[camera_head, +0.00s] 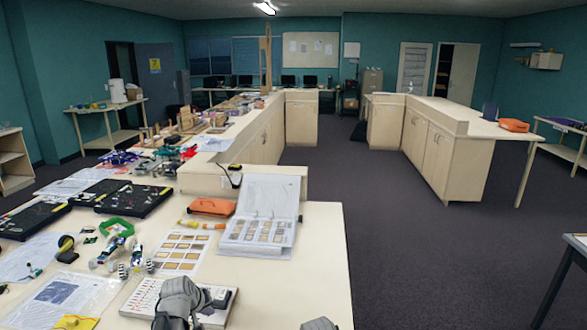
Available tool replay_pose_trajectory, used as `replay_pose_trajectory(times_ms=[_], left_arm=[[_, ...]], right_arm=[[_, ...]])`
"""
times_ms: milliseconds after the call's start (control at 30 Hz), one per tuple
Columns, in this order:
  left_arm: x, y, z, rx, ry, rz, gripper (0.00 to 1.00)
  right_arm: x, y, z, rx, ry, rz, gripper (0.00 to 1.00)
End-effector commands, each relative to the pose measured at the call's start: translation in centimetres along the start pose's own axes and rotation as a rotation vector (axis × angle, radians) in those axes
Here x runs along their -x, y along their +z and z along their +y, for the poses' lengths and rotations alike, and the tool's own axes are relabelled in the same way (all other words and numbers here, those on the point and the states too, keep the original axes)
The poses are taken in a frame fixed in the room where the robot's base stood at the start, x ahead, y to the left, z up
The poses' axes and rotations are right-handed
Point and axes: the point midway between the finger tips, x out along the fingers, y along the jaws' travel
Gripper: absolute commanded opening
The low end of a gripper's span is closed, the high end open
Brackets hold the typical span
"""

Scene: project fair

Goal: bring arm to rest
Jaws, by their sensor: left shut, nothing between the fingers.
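My left arm comes in at the bottom, left of centre, over the front table (322,262). Its grey links are folded low, and my left gripper (221,298) is dark, shut and empty, in front of a white board with rows of small marks (146,296). I cannot tell whether it touches the board. Only a grey tip of my right arm shows at the bottom edge, right of the left arm. My right gripper is not in view.
An open binder (262,222), an orange case (211,207), a sample sheet (178,252), a small wheeled model (112,252) and black trays (132,198) lie on the table. The table's right strip is bare. Open floor (420,265) lies to the right.

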Motion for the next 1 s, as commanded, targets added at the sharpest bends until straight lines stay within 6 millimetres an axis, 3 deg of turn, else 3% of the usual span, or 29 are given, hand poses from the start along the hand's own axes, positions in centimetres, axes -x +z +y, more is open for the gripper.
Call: replay_pose_trajectory(times_ms=[33, 200, 300, 400, 600, 1000], left_arm=[[0.3, 3.9, 2.3, -0.093, -0.011, -0.067, 0.00], [2.0, 14.9, 6.9, -0.396, -0.078, -0.281, 0.00], [3.6, 20.1, 7.9, -0.555, -0.123, -0.385, 0.00], [5.2, 24.0, 8.2, -0.681, -0.165, -0.464, 0.00], [7.2, 27.9, 8.1, -0.819, -0.219, -0.550, 0.00], [7.5, 28.4, 8.0, -0.841, -0.229, -0.565, 0.00]], right_arm=[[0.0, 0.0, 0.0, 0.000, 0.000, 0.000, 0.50], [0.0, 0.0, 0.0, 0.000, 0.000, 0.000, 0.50], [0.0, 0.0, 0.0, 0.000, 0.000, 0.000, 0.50], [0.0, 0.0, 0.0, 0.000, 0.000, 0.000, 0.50], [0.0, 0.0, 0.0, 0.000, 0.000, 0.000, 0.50], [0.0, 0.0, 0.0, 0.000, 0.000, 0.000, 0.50]])
